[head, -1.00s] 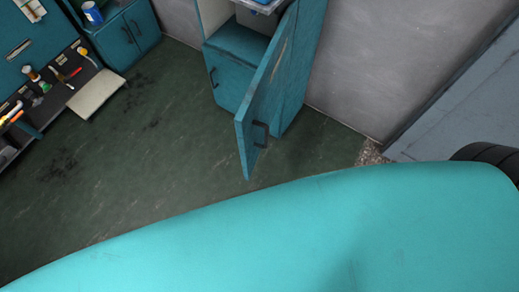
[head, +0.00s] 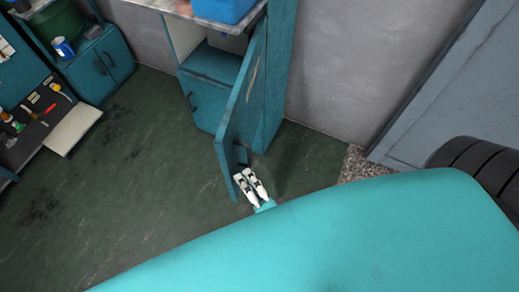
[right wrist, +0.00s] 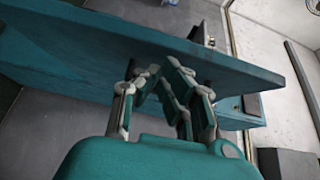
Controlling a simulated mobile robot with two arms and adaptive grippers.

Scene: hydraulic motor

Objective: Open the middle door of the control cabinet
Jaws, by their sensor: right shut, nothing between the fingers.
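The control cabinet (head: 277,85) is teal and stands against the grey wall. Its tall door (head: 240,105) is swung outward, and an open compartment (head: 217,62) shows behind it. The dark handle (head: 241,156) is near the door's lower end, partly covered by my right gripper (head: 245,176). This gripper is shut and empty, close beside the door's outer end. In the right wrist view, the door (right wrist: 95,58) crosses the picture as a teal panel, with the gripper fingers (right wrist: 172,88) against or just below it; contact is unclear. My left gripper is out of view.
A lower cabinet door (head: 203,104) beside the compartment looks closed. A workbench with tools (head: 35,120) and another teal cabinet (head: 97,65) stand at the left. Green floor (head: 130,180) is clear between. A dark tyre (head: 480,160) is at the right.

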